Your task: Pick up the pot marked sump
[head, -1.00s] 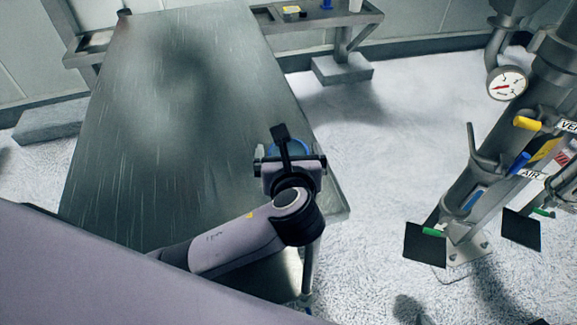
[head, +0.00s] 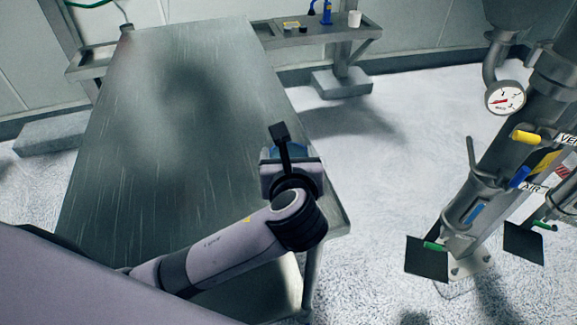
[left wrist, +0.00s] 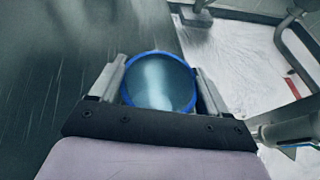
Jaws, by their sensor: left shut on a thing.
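In the left wrist view a round pot (left wrist: 160,84) with a blue rim and a smooth grey-blue top sits between the two fingers of my left gripper (left wrist: 160,88). The gripper is shut on it. In the head view my left gripper (head: 287,160) is over the right edge of the steel table (head: 150,120), and only a sliver of the pot's blue (head: 284,152) shows behind it. No marking on the pot is readable. I cannot tell whether the pot touches the table. My right gripper is not in view.
A side shelf (head: 310,38) at the back holds a white cup (head: 354,19), a blue bottle (head: 327,12) and small items. At the right stands a pipe assembly with a pressure gauge (head: 506,98), coloured valve handles and labels. The table's middle is bare.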

